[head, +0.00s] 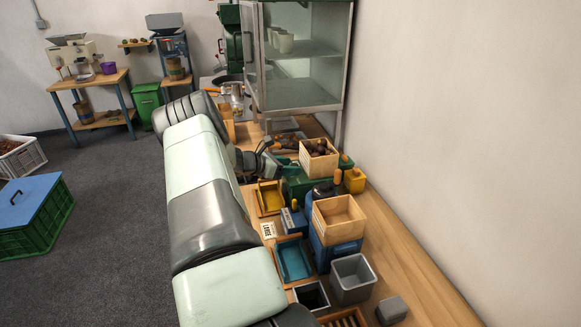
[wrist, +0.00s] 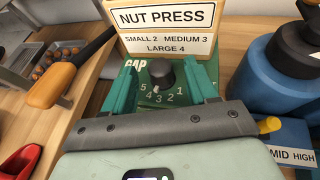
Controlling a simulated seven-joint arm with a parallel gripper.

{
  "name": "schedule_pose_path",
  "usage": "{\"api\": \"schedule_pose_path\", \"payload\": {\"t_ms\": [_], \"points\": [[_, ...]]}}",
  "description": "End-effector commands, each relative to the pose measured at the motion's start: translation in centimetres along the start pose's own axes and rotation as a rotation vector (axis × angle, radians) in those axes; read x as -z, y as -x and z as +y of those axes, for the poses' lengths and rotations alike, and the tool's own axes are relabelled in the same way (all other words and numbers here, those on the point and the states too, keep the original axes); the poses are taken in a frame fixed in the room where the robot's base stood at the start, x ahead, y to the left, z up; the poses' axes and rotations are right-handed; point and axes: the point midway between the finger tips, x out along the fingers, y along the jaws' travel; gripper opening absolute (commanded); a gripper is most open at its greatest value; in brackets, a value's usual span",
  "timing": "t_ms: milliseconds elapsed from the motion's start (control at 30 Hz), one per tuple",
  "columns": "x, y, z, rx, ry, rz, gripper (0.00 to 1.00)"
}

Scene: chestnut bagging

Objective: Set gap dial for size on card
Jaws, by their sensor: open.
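The gap dial is a black round knob (wrist: 162,73) on a green panel (wrist: 190,108) marked 5, 4, 3, 2, 1. A small pale mark on the knob's lower edge faces about 4 or 3; I cannot tell exactly. The nut press sign (wrist: 165,25) above reads small 2, medium 3, large 4. The white card (head: 268,230) on the bench appears to read LARGE. My gripper (wrist: 160,80) is open, with one green finger on each side of the knob; contact is unclear. In the head view, my gripper (head: 268,163) is partly hidden beside the green press (head: 299,188).
A blue-black container (wrist: 270,75) and a blue MID/HIGH box (wrist: 290,150) stand close on the right. An orange-handled tool (wrist: 55,84) and a nut tray (wrist: 60,50) lie left. Several trays crowd the bench.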

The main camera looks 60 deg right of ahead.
Motion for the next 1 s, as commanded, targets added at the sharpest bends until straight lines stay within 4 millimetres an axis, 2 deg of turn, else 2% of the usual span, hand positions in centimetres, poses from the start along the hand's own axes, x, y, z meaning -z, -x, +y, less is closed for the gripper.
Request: {"api": "schedule_pose_path", "payload": {"t_ms": [133, 433, 767, 800, 1000], "points": [[0.03, -0.99, 0.01, -0.001, 0.001, 0.001, 0.58], [0.02, -1.15, 0.0, 0.0, 0.0, 0.0, 0.56], [0.02, -1.13, 0.0, 0.0, 0.0, 0.0, 0.06], [0.01, -1.13, 0.0, 0.0, 0.0, 0.0, 0.03], [-0.04, -1.25, 0.18, 0.046, -0.023, -0.007, 0.03]]}}
